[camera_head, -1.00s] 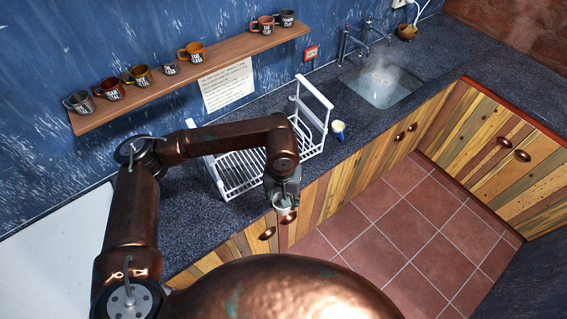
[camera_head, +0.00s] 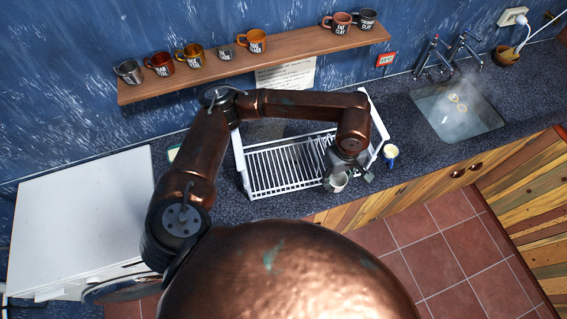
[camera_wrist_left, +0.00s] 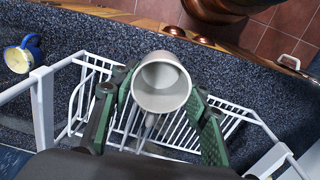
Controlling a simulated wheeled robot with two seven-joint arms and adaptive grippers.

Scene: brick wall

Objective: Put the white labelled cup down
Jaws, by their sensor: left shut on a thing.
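My left gripper (camera_head: 347,174) is shut on a pale grey-white cup (camera_head: 338,184). It holds the cup near the front right part of the white dish rack (camera_head: 243,160), by the counter's front edge. In the left wrist view the cup (camera_wrist_left: 162,84) sits between the two green-padded fingers (camera_wrist_left: 160,108), its open mouth facing the camera and its inside empty. Rack bars show behind it. I cannot see a label on this cup, nor tell whether it touches the rack. My right gripper is not in view.
A blue and yellow mug (camera_head: 390,153) stands right of the rack; it also shows in the left wrist view (camera_wrist_left: 22,54). A wall shelf (camera_head: 215,72) bears several labelled mugs. A sink (camera_head: 455,115) lies to the right. Bare counter (camera_head: 415,170) shows between.

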